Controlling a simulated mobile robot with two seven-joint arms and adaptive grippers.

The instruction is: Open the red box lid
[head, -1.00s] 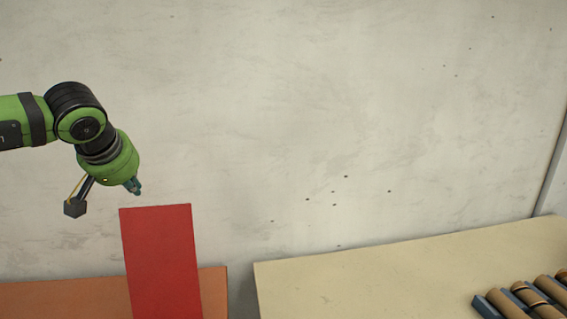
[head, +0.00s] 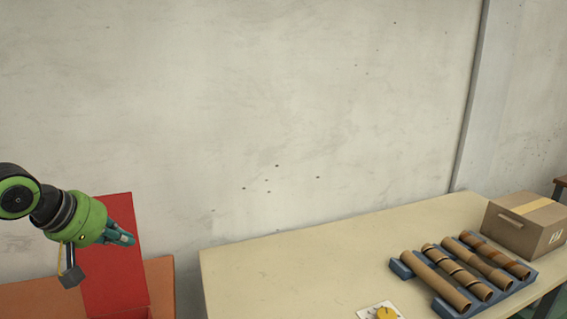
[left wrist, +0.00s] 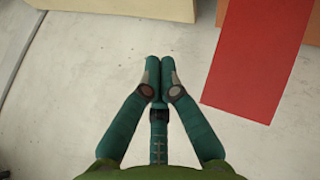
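The red lid (head: 108,275) stands raised as a tall flat panel at the lower left of the head view. A small part of the red box (head: 132,313) shows at its foot; the rest is cut off by the frame edge. My left gripper (head: 124,238) overlaps the upper part of the lid in the head view. In the left wrist view its two teal fingers (left wrist: 160,65) are together with nothing between them. The red lid (left wrist: 268,55) lies to the right of the fingers there, apart from them. My right gripper is in neither view.
An orange table (head: 160,285) is behind the lid. The pale wall stands behind. Its air space is clear.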

